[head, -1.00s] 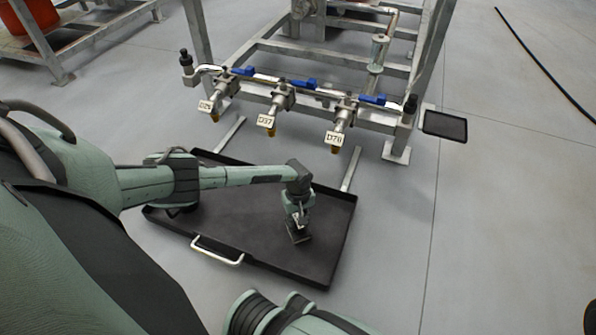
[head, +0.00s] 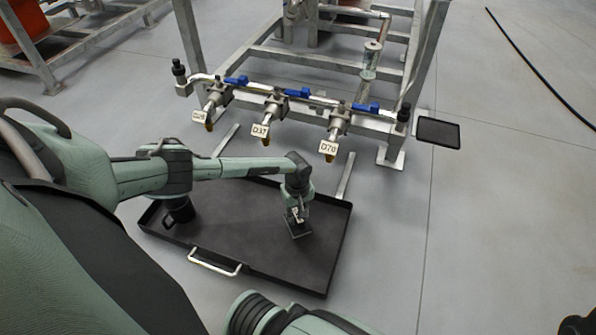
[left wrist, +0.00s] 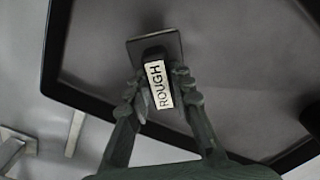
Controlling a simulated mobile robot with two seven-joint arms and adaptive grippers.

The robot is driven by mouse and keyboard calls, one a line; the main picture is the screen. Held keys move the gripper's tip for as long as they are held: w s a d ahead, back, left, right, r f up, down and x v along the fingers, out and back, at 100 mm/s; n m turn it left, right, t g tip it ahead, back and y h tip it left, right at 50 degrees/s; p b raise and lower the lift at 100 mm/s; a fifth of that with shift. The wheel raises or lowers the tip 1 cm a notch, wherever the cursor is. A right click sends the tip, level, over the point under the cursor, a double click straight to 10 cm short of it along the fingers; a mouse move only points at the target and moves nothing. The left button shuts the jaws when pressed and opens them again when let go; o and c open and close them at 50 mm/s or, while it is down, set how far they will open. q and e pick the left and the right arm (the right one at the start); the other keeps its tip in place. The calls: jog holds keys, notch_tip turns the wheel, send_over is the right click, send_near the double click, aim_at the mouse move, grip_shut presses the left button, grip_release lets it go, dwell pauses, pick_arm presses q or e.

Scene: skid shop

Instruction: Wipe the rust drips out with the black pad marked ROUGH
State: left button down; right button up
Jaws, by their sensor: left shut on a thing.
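My left gripper (head: 296,213) is over the right half of the black drip tray (head: 240,215) on the floor. It is shut on the black pad (head: 299,230), held by its grip block. In the left wrist view the pad (left wrist: 172,44) has a white label reading ROUGH (left wrist: 158,84) between the fingers (left wrist: 160,92). The pad's face is down at the tray floor; I cannot tell whether it touches. No rust drips can be made out on the tray's visible floor. My right gripper is not in view.
A metal skid frame (head: 330,62) with three blue-handled valves and hanging tags stands behind the tray. A small black tray (head: 438,132) sits at its right. A black hose (head: 535,65) lies on the floor at the far right.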

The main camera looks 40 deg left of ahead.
pick_arm(q)
jog(key=shift+r+p, duration=1.05)
jog(key=shift+r, duration=0.85)
